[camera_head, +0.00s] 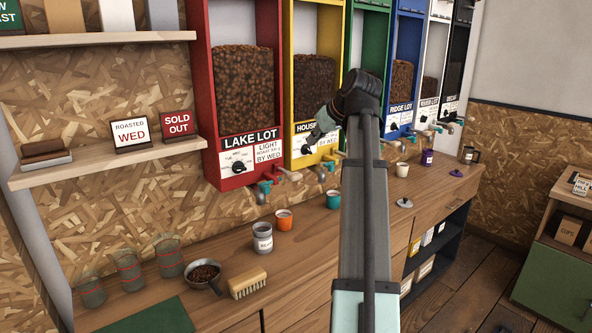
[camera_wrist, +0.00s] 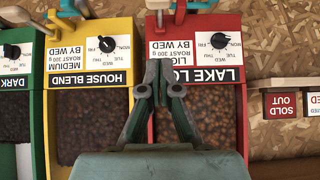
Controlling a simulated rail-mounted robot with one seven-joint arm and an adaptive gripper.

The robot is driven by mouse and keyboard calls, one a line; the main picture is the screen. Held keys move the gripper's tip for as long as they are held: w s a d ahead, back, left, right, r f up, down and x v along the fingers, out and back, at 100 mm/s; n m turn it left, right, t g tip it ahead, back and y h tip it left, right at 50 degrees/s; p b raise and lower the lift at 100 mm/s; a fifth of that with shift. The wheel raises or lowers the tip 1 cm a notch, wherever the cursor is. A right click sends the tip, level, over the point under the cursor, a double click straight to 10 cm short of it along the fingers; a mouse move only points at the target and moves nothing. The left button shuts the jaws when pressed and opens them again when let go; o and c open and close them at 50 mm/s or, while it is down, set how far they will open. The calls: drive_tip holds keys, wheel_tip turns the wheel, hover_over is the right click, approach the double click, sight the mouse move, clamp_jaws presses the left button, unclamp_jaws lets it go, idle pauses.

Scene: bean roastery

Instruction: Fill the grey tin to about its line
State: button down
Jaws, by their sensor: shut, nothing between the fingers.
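A grey tin (camera_head: 263,238) with a white label stands upright on the wooden counter, below the red LAKE LOT dispenser (camera_head: 200,95). Its fill line and contents are too small to make out. My gripper (camera_head: 309,141) is raised in front of the dispensers, above and right of the tin and apart from it. In the wrist view, my gripper (camera_wrist: 164,82) is shut and empty before the red and yellow dispensers, the picture being upside down. The red dispenser's dial (camera_wrist: 219,41) and the yellow HOUSE BLEND dispenser's dial (camera_wrist: 107,44) show there. Beans fill the red dispenser's window.
An orange cup (camera_head: 284,220) and a teal cup (camera_head: 333,200) stand right of the tin. A scoop of beans (camera_head: 203,275), a brush (camera_head: 247,284) and glass jars with red lines (camera_head: 129,270) are to the left. Teal taps (camera_head: 262,192) jut over the counter. A purple tin (camera_head: 427,158) stands farther right.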

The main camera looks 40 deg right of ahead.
drive_tip(key=shift+w+f, duration=0.1)
drive_tip(key=p, duration=0.2)
hover_over(293, 173)
drive_tip(key=s, duration=0.2)
wheel_tip(293, 173, down, 7)
drive_tip(key=shift+s+f, duration=0.1)
drive_tip(key=shift+s+f+p, duration=0.1)
drive_tip(key=shift+f+p, duration=0.55)
drive_tip(key=shift+f, duration=1.25)
